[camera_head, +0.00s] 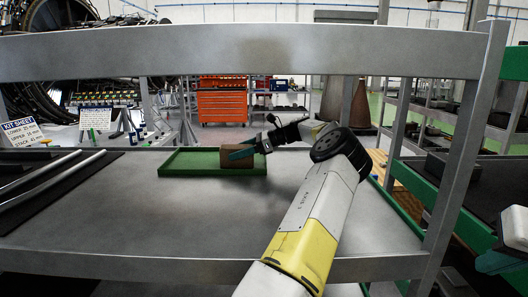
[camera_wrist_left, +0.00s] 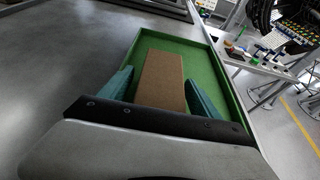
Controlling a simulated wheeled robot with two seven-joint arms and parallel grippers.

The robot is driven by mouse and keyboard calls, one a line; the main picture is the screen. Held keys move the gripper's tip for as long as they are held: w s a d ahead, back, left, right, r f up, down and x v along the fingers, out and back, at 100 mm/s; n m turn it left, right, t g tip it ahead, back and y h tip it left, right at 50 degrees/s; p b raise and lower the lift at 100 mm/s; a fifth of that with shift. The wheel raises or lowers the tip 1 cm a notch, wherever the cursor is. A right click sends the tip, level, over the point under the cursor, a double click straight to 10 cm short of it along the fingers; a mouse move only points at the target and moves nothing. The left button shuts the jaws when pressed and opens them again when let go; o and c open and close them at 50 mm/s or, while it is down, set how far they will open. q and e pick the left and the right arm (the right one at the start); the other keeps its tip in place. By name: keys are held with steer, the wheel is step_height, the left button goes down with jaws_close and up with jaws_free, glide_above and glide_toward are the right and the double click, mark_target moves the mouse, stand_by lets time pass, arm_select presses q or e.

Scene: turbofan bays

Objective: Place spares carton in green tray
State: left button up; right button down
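The brown spares carton (camera_head: 234,149) sits inside the green tray (camera_head: 212,172), toward its right end, on the grey shelf. My left gripper (camera_head: 250,148) reaches it from the right. In the left wrist view the carton (camera_wrist_left: 161,80) lies between the two teal fingers of my left gripper (camera_wrist_left: 160,90). A narrow green gap shows between the left finger and the carton; the right finger is very close to it or touching. The tray (camera_wrist_left: 147,37) shows beyond and around the carton. My right gripper (camera_head: 500,262) is partly in view at the right edge.
Two metal rods (camera_head: 45,178) lie on a dark mat at the left of the shelf. A shelf beam (camera_head: 240,52) crosses above, with an upright post (camera_head: 468,150) at the right. The shelf in front of the tray is clear.

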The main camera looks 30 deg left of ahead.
arm_select(q)
steer(key=v, duration=1.2)
steer(key=shift+r, duration=0.1)
